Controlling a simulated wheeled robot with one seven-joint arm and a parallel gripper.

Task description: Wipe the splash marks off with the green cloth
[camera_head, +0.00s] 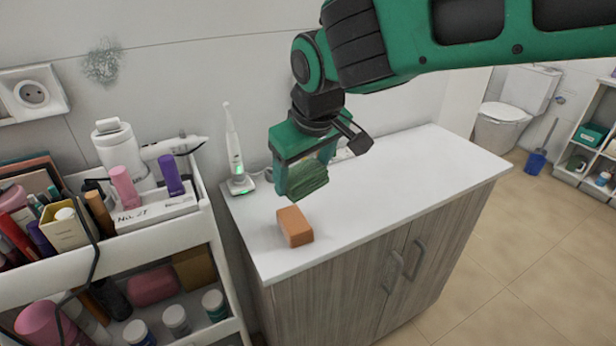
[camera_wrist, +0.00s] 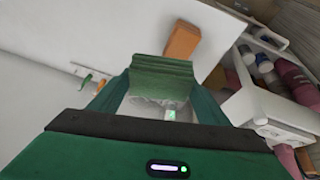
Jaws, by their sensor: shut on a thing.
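My gripper (camera_head: 299,174) is shut on the green cloth (camera_head: 309,181) and holds it above the white countertop, behind the orange block. In the wrist view the cloth (camera_wrist: 163,78) hangs folded between the two green fingers. A grey-green speckled mark (camera_head: 102,61) shows on the wall at the upper left, above the cart and well away from my gripper. No splash marks can be made out on the visible countertop (camera_head: 420,180); the part behind my gripper is hidden.
An orange block (camera_head: 295,226) lies near the counter's front left edge. An electric toothbrush (camera_head: 234,150) stands on its charger at the back left. A loaded white cart (camera_head: 150,245) stands left of the cabinet. A socket (camera_head: 34,94) is on the wall. The counter's right side is clear.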

